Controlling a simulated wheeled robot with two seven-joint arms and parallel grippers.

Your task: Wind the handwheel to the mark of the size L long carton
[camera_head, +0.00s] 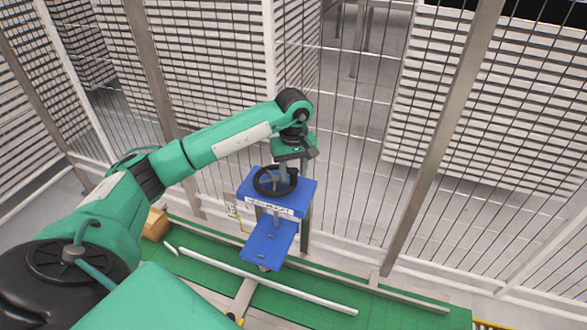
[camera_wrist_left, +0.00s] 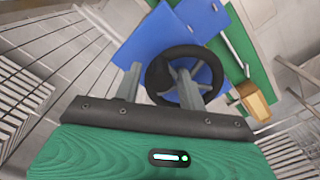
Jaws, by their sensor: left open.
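The black handwheel (camera_head: 262,190) lies flat on top of a blue stand (camera_head: 308,187). A white scale strip (camera_head: 262,207) with dark marks runs along the stand's front edge, too small to read. My left gripper (camera_head: 282,172) points down at the wheel's far side and is open. In the left wrist view, the handwheel (camera_wrist_left: 153,72) shows between and behind the open fingers of the left gripper (camera_wrist_left: 160,85). One finger shows left of the rim and the other overlaps the wheel's inside. I cannot tell whether either touches. My right gripper is not in view.
A lower blue plate (camera_head: 268,243) juts from the stand's front. A brown carton (camera_head: 155,224) sits left on the green floor strip (camera_head: 300,312); the carton also shows in the left wrist view (camera_wrist_left: 254,101). White bars lie along the strip. A wire fence with posts (camera_head: 440,150) stands close behind.

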